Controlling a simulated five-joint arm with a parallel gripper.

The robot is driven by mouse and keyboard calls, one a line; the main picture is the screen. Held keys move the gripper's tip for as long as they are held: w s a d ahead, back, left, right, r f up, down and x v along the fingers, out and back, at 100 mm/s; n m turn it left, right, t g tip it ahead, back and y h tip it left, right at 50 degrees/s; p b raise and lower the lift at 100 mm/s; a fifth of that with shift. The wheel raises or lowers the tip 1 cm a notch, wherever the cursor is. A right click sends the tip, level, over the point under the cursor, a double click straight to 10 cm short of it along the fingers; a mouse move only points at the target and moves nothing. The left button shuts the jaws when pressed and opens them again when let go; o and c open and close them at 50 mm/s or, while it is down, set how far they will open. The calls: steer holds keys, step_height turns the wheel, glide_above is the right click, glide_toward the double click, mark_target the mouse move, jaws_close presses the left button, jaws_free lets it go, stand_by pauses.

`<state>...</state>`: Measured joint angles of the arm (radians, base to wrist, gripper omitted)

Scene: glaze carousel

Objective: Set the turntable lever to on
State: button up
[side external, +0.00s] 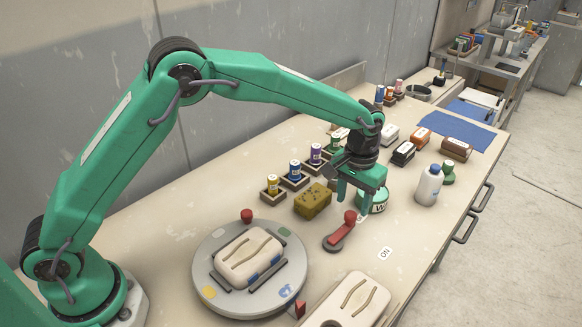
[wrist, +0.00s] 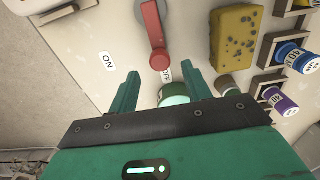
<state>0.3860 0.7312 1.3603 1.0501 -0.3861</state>
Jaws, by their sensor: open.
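The turntable lever (side external: 338,235) is a red bar with a round red knob on a grey base. In the wrist view, the lever (wrist: 152,25) has its knob end beside the OFF label (wrist: 167,74). The ON label (wrist: 107,62) is off to one side; it also shows in the side view (side external: 385,253). My gripper (side external: 353,200) is open and empty, just above and behind the knob. In the wrist view, my gripper (wrist: 163,75) has its fingertips either side of the OFF label, which is partly hidden. The round turntable (side external: 218,290) carries a cream mould.
A green jar (side external: 379,199) stands close behind my gripper. A yellow sponge (side external: 312,201) lies left of it, with several small glaze bottles in holders beyond. A white bottle (side external: 429,186) stands to the right. A cream mould (side external: 348,303) lies in front. The table around ON is clear.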

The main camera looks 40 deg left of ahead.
mark_target(351, 214)
steer(key=shift+f, duration=2.55)
jaws_close()
